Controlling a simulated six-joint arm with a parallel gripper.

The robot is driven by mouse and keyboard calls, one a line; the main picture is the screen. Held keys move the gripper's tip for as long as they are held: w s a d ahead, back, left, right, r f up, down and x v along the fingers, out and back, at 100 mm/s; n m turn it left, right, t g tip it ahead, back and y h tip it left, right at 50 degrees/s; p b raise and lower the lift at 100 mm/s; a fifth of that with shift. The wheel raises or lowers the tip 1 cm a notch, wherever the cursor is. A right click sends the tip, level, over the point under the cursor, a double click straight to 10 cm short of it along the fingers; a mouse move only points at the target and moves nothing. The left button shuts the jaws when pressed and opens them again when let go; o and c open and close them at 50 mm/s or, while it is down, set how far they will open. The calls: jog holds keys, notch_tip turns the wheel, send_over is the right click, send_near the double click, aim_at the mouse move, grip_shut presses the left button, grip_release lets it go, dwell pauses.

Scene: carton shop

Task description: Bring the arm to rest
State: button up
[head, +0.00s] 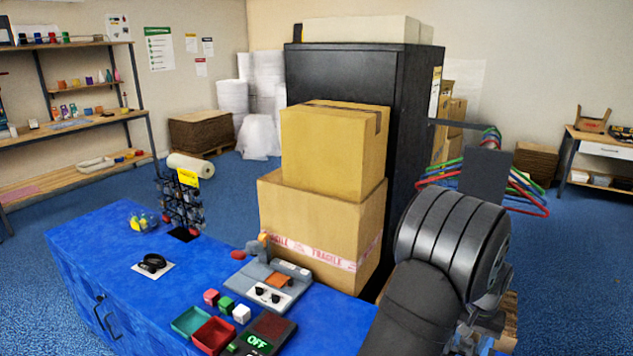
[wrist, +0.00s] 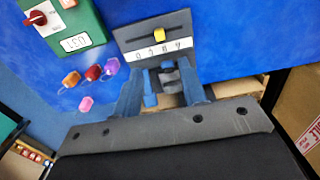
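My arm fills the lower right of the head view, with its large dark rounded joint in front. Only a partial bit of my gripper shows there, low at the right edge of the arm. In the wrist view my gripper (wrist: 160,82) has two blue-grey fingers spread apart. Small blue and grey parts show between them, in front of a grey panel (wrist: 128,35) with a yellow slider and digits. I cannot tell that the fingers touch anything, and no held object is visible.
The blue counter (head: 95,245) carries a grey device (head: 268,285), small coloured blocks, a green tray (head: 192,319) and a red tray (head: 213,335). Stacked cartons (head: 318,215) stand close left of my arm. The wrist view shows a green box (wrist: 70,27) with a red knob and several coloured tags.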

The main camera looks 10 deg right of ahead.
notch_tip(320, 180, down, 12)
jog(key=shift+f, duration=0.2)
jog(key=shift+w+a+f, duration=0.1)
jog(key=shift+f, duration=0.15)
jog(key=shift+w+a, duration=0.25)
jog(key=shift+o, duration=0.2)
